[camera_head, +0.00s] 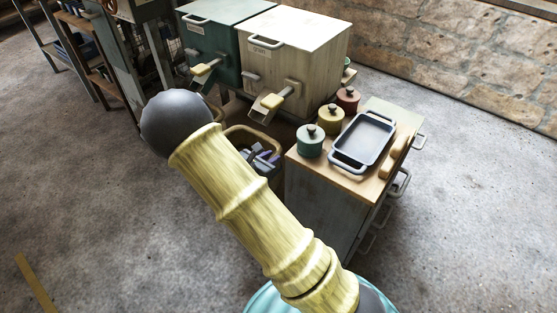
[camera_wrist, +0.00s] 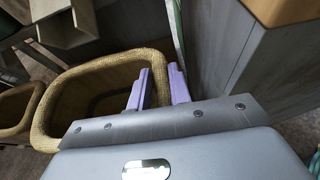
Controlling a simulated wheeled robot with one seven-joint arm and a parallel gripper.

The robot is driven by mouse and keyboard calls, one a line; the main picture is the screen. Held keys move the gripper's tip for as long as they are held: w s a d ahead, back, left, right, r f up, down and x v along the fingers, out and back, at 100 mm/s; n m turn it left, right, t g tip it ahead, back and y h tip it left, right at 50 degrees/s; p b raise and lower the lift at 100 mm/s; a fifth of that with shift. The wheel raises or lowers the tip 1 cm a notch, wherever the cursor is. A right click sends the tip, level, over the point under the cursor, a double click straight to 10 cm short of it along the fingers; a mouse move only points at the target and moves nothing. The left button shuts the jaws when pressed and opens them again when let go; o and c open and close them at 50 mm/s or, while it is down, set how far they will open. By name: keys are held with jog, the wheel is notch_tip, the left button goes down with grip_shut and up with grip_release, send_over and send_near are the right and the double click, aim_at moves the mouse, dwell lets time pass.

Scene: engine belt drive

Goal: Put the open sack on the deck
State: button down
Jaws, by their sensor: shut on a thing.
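An open sack with a thick woven tan rim (camera_wrist: 95,66) fills the left middle of the wrist view; its rim also shows in the head view (camera_head: 238,129), partly behind my arm. My gripper (camera_wrist: 159,80) has purple fingers at the right part of this rim, one on the inner side and one on the outer side, and is shut on it. The gripper also shows in the head view (camera_head: 264,157), small and partly hidden. The sack's bottom is hidden, so I cannot tell whether it touches the floor. I cannot make out which surface is the deck.
A second woven rim (camera_wrist: 17,108) is at the left of the wrist view. A cabinet (camera_head: 318,195) stands right of the sack, bearing a tray (camera_head: 365,140) and three lidded pots (camera_head: 331,119). Green (camera_head: 222,35) and cream (camera_head: 297,50) bins with chutes stand behind. Floor at left is clear.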

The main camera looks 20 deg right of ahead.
aim_at(278, 150)
jog(key=shift+w+d, duration=0.95)
jog(key=shift+d, duration=0.3)
jog(key=shift+w+d, duration=0.15)
jog(key=shift+d, duration=0.05)
jog(key=shift+w+d+f+b, duration=0.15)
jog(key=shift+d+f+b, duration=0.05)
jog(key=shift+f+b, duration=0.6)
jog(key=shift+w+d+f+b, duration=0.2)
jog(key=shift+f+b, duration=0.35)
jog(key=shift+f, duration=0.4)
jog(key=shift+s+f, duration=0.1)
jog(key=c, duration=1.3)
grip_release()
